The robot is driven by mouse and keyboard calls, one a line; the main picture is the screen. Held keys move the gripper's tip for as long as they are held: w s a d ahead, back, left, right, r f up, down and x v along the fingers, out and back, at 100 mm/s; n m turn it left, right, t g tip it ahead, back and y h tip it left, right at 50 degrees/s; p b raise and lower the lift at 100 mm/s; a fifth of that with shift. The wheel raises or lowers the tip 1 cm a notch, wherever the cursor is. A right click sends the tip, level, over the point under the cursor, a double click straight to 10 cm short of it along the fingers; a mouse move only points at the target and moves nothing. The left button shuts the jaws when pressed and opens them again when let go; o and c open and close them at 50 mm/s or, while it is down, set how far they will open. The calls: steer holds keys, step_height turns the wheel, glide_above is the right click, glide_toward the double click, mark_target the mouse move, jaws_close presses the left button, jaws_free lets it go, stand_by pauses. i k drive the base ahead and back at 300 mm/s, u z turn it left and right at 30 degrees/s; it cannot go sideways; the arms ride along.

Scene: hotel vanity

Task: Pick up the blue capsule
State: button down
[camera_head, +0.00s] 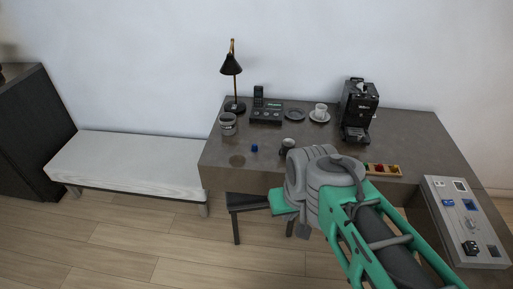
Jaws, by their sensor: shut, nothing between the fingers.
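The blue capsule (254,148) is a small dark-blue piece on the left part of the grey-brown table (215,158). Nothing touches it, and there is bare tabletop around it. My gripper (303,232) is at the end of my green and grey arm, in front of the table's front edge, right of the capsule and nearer to me. It is apart from the capsule and shut, with nothing held. My grey wrist hides much of the gripper and part of the table's front edge.
A dark cup (287,146) stands right of the capsule; a jar (228,124) is behind left. A lamp (232,70), telephone (264,112), saucer, white cup (320,112) and coffee machine (358,110) stand behind. A capsule tray (396,170) and grey panel (452,190) are right.

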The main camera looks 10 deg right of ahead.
mark_target(254, 149)
steer(key=u, duration=0.05)
steer(key=k, duration=0.65)
steer(key=u, duration=0.55)
steer(key=i, duration=0.95)
steer(key=u, duration=0.5)
steer(key=i, duration=0.65)
steer(key=z, duration=0.05)
